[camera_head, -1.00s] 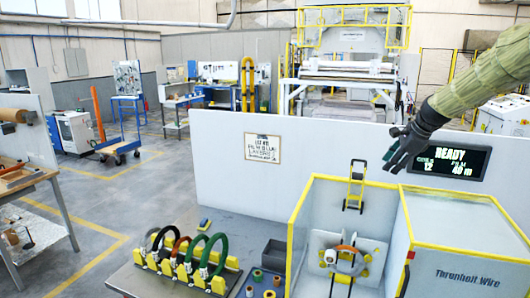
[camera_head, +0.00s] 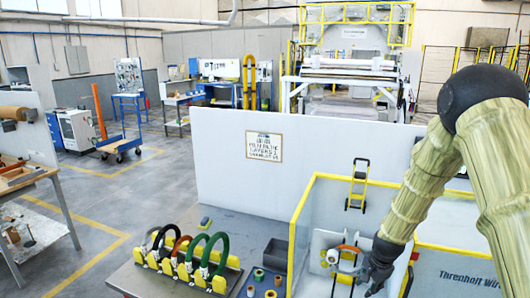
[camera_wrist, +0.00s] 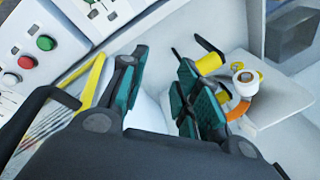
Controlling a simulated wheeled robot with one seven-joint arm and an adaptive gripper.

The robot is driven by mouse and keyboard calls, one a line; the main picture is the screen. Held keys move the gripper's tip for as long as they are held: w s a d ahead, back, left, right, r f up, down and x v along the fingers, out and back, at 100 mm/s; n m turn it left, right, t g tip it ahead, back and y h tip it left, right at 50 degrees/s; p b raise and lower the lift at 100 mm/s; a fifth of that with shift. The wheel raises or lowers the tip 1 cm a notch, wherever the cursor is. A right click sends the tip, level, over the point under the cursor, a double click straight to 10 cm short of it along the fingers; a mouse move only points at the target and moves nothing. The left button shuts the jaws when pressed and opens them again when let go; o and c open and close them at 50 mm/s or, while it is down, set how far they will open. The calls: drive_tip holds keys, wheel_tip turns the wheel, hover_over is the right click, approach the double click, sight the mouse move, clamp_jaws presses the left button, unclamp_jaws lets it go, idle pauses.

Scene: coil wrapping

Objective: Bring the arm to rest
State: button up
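My gripper (camera_head: 372,286) is low in front of the wrapping machine's open bay, at the right of the head view. In the wrist view my gripper (camera_wrist: 160,95) has its two green-padded fingers apart, with nothing held between them. A coil with orange and pale parts (camera_head: 347,250) stands in the machine's fixture, just left of my gripper. In the wrist view an orange piece (camera_wrist: 238,110) shows beside the right finger, near a white roll (camera_wrist: 246,80) and a yellow cylinder (camera_wrist: 209,63). My arm hides much of the machine's right side.
A yellow rack (camera_head: 180,266) with several coloured coils stands on the bench at left. Small tape rolls (camera_head: 258,275) and a dark bin (camera_head: 275,253) lie between rack and machine. Yellow-edged machine walls (camera_head: 300,225) border the bay. The wrist view shows a button panel (camera_wrist: 35,50).

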drive_tip(key=s+a+f+n, duration=0.1)
drive_tip(key=s+f, duration=0.2)
drive_tip(key=s+a+f+n, duration=0.1)
drive_tip(key=s+f, duration=0.3)
drive_tip(key=s+a+f+n, duration=0.1)
drive_tip(key=s+f, duration=0.2)
drive_tip(key=s, duration=0.1)
drive_tip(key=shift+s+a+f+g+h, duration=0.2)
drive_tip(key=shift+a+f+g+h, duration=0.1)
drive_tip(key=shift+f+g, duration=0.1)
drive_tip(key=s+a+f+n+g, duration=0.1)
drive_tip(key=s+a+f+n, duration=0.2)
drive_tip(key=s, duration=0.9)
drive_tip(key=s+a+f+n, duration=0.3)
drive_tip(key=s+n, duration=0.1)
drive_tip(key=s, duration=0.7)
drive_tip(key=s+a+f+n+g, duration=0.1)
drive_tip(key=s+a+f+n, duration=0.15)
drive_tip(key=s, duration=0.95)
wheel_tip(320, 180, down, 15)
drive_tip(key=b, duration=1.5)
drive_tip(key=shift+w+d+f+n, duration=0.15)
drive_tip(key=shift+w+f+n, duration=0.05)
drive_tip(key=shift+w+n, duration=0.2)
